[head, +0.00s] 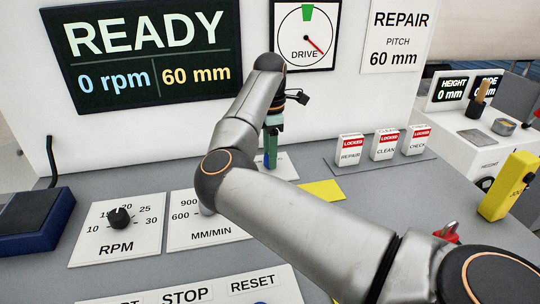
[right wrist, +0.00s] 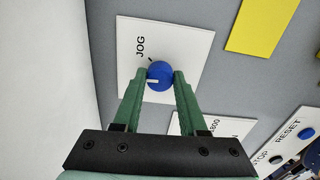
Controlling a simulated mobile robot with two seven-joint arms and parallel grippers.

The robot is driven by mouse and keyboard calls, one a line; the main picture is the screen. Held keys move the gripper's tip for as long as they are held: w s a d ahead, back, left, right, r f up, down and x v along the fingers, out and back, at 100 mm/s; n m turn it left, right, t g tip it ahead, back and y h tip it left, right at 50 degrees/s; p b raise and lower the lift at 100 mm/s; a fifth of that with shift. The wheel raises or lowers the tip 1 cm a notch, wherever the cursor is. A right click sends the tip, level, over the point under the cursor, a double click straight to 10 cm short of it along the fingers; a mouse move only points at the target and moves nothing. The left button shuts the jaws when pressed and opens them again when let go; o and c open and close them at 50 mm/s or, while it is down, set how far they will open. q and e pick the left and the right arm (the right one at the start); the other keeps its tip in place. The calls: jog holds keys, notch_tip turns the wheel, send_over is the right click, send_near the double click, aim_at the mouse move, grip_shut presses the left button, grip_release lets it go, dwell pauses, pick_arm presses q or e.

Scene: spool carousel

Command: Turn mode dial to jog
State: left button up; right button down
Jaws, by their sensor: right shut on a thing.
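The mode dial (right wrist: 160,76) is a blue round knob on a white plate (right wrist: 190,45) that carries the word JOG. My right gripper (right wrist: 160,78) has its two green fingers on either side of the knob and is shut on it. A white pointer mark shows on the left part of the knob, and a short black tick lies between the knob and JOG. In the head view my right gripper (head: 270,150) reaches down to the plate (head: 284,168), and my forearm hides much of the area. My left gripper is not in view.
The display (head: 150,60) reads READY, 0 rpm, 60 mm. A black RPM knob (head: 119,218) stands at left. Locked REPAIR (head: 349,150), CLEAN (head: 385,145) and CHECK (head: 416,140) blocks stand at right. A yellow pad (head: 321,191) lies flat, and a yellow box (head: 509,187) stands far right.

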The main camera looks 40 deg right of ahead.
jog(key=m, duration=0.4)
jog(key=shift+m, duration=2.2)
jog(key=shift+c, duration=2.2)
grip_release()
notch_tip(320, 180, up, 13)
jog(key=shift+f, duration=0.15)
